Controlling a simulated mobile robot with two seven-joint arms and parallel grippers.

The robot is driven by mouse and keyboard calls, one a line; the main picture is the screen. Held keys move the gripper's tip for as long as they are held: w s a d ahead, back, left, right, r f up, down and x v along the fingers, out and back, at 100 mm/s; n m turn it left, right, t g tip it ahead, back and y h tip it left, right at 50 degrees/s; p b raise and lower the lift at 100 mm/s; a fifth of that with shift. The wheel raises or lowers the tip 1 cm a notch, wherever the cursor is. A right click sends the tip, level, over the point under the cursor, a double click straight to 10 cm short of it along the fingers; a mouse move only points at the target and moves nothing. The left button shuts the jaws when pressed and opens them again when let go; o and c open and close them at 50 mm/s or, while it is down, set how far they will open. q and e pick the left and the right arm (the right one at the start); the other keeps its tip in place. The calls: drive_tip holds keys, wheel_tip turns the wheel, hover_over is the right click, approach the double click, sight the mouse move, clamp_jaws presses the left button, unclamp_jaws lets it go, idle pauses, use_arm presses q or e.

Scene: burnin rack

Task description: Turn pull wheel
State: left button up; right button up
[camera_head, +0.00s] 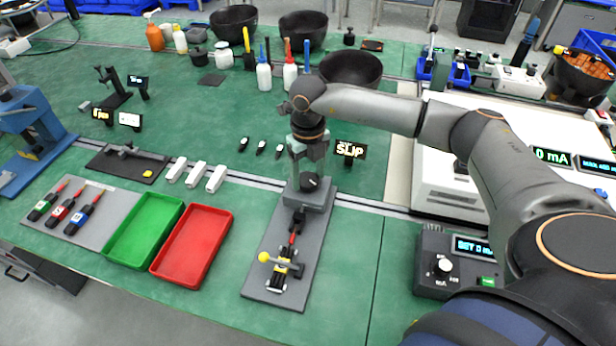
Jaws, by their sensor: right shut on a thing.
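My right gripper (308,176) points down over the grey block (312,197) at the far end of a long grey fixture plate (268,268). It is shut on the pull wheel (312,184), a small dark round part with a light mark at that block, mostly covered by the fingers. Nearer on the plate, a red-and-black piece lies in line with the block, beside a yellow-knobbed lever (265,257). A small display (349,150) just right of the gripper reads "SLIP". My left gripper is not in view.
Red (231,216) and green (108,256) trays lie left of the plate. Several white blocks and small black parts lie behind them. A control box with a knob (443,265) stands at right, beside a large white instrument (440,180).

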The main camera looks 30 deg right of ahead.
drive_tip(key=n+b, duration=0.2)
drive_tip(key=n, duration=0.5)
drive_tip(key=shift+w+b, duration=0.1)
drive_tip(key=shift+b, duration=0.3)
drive_tip(key=n+b, duration=0.1)
drive_tip(key=n, duration=0.3)
drive_tip(key=n+b, duration=0.1)
drive_tip(key=n, duration=0.2)
drive_tip(key=shift+n+b, duration=0.3)
drive_tip(key=n+b, duration=0.1)
drive_tip(key=n, duration=0.1)
drive_tip(key=shift+n, duration=0.4)
drive_tip(key=n, duration=0.2)
drive_tip(key=shift+n+b, duration=0.7)
drive_tip(key=shift+n, duration=1.5)
drive_tip(key=shift+r, duration=0.1)
drive_tip(key=o, duration=1.4)
drive_tip(key=shift+c, duration=0.2)
